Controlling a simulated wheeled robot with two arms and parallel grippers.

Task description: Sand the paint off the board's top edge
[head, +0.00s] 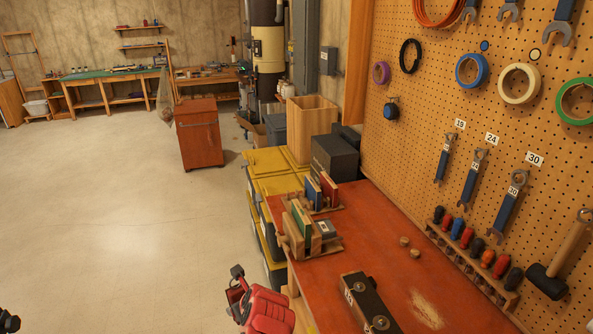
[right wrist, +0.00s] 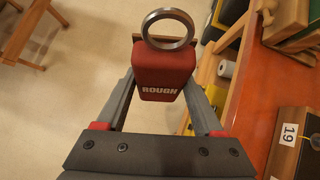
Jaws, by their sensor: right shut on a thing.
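My right gripper (head: 236,284) hangs over the floor left of the red bench. In the right wrist view, the same gripper (right wrist: 163,95) is shut on a red sanding block (right wrist: 163,72) marked "ROUGH". A grey metal ring (right wrist: 168,28) shows at the block's far end; I cannot tell whether it touches. Wooden racks on the bench's left side hold upright boards, including a green board (head: 301,222), a blue board (head: 313,192) and a red board (head: 329,186). I cannot tell which board has the painted top edge. A dark part of my left gripper (head: 8,322) shows at the corner; its jaws are unclear.
The red bench (head: 350,235) has a dark-topped block (head: 370,302) with a "19" label at its front and two small wooden pieces (head: 409,246). Yellow-lidded bins (head: 270,165) stand behind its left side. A pegboard with tools (head: 480,110) borders the right. Open floor lies left.

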